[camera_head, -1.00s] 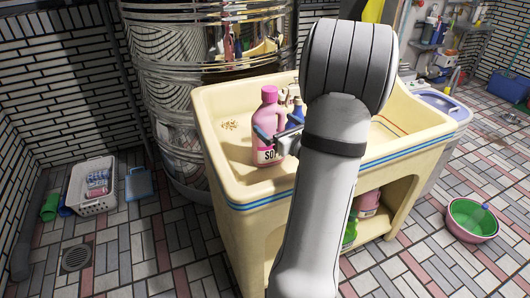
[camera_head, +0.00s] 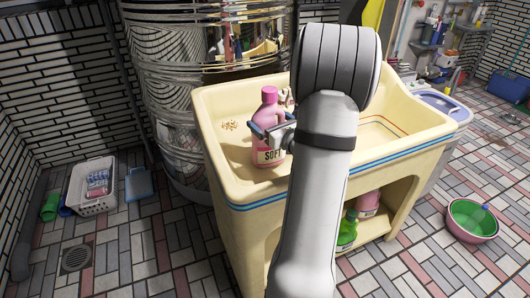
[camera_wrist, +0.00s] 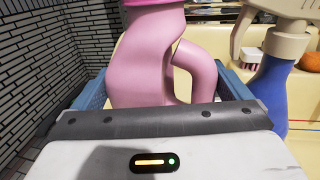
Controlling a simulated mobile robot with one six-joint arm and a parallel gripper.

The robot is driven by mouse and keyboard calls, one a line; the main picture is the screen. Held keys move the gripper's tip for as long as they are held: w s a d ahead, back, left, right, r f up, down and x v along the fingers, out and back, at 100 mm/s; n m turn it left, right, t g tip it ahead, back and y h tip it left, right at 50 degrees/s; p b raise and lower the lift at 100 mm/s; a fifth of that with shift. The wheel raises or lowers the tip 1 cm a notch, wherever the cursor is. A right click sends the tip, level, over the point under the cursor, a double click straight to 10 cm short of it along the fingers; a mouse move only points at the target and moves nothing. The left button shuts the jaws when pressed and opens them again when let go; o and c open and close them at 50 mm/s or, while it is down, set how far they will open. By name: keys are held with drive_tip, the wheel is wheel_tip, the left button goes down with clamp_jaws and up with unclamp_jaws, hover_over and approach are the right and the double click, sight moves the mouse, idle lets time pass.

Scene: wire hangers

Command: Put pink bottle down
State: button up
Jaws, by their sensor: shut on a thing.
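The pink bottle (camera_head: 269,110) is upright at the left part of the cream sink unit (camera_head: 231,99) in the head view. Its label reads "SOFT", partly covered. My gripper (camera_head: 270,132) is shut on the bottle, with blue fingers on either side of it. In the wrist view the pink bottle (camera_wrist: 145,60) with its side handle fills the middle, between the blue fingers of my gripper (camera_wrist: 160,85). I cannot tell whether the bottle's base touches the sink surface.
A blue spray bottle (camera_wrist: 270,90) stands close to the right, with a brush (camera_wrist: 251,58) behind it. A metal drum (camera_head: 190,110) stands behind. A white basket (camera_head: 91,186) and a green-pink basin (camera_head: 472,221) are on the tiled floor.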

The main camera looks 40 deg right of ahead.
drive_tip(key=shift+r, duration=0.1)
drive_tip(key=c, duration=0.4)
